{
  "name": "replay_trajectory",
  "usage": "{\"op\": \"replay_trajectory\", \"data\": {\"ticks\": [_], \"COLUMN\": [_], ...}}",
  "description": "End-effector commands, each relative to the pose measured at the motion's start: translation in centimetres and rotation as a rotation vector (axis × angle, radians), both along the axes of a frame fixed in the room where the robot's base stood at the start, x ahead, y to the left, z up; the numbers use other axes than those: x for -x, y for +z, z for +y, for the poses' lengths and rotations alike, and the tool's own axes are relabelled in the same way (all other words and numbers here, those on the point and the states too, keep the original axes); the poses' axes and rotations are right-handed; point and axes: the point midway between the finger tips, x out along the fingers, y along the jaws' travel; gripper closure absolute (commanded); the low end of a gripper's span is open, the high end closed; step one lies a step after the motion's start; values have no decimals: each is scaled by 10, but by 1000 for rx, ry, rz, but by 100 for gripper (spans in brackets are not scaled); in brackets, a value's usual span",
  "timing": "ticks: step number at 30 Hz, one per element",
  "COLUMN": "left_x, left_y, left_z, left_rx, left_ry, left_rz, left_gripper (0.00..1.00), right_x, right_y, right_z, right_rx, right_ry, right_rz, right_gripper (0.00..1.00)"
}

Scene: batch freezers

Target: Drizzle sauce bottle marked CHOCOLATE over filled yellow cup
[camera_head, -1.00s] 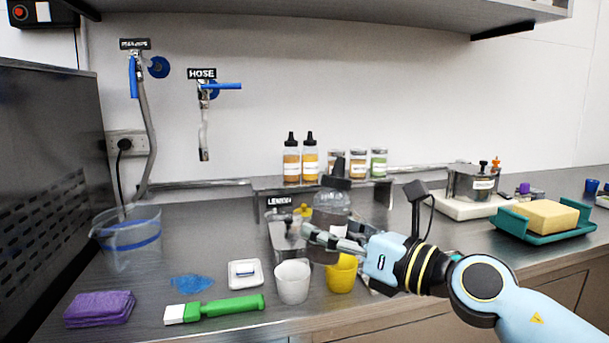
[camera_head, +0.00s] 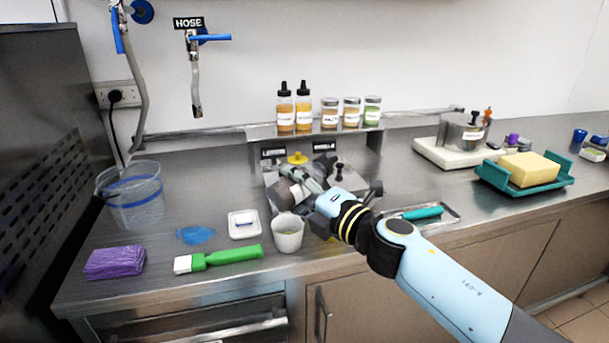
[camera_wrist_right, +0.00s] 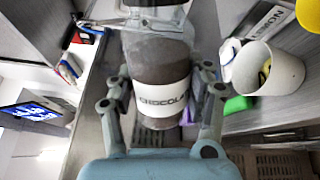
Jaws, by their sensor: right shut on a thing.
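My right gripper (camera_head: 300,182) is shut on the dark sauce bottle (camera_head: 283,193), which looks tilted in the head view. In the right wrist view the fingers (camera_wrist_right: 160,100) clasp both sides of the bottle (camera_wrist_right: 155,58), and its white label (camera_wrist_right: 160,101) reads CHOCOLATE, partly cut off. The bottle's tip cannot be made out. My left gripper is out of view.
A white cup (camera_head: 288,236) stands just below the gripper. A green-handled brush (camera_head: 222,258), white dish (camera_head: 243,224) and purple cloth (camera_head: 114,262) lie to the left.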

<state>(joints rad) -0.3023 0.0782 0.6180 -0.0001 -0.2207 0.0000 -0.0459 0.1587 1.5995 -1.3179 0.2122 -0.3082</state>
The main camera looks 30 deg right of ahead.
Motion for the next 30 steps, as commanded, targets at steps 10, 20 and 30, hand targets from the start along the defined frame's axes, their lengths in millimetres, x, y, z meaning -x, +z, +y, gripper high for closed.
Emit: {"op": "replay_trajectory", "data": {"ticks": [10, 20, 30], "left_x": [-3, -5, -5], "left_y": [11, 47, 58], "left_z": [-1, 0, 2], "left_rx": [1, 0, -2], "left_ry": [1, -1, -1], "left_rz": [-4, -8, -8], "left_gripper": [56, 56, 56], "right_x": [-1, -4, -5], "right_y": [-6, 16, 21], "right_z": [-3, -16, -21], "right_rx": [-558, -803, -900], "right_ry": [2, 2, 2], "right_rz": [123, 176, 198], "right_gripper": [81, 81, 81]}}
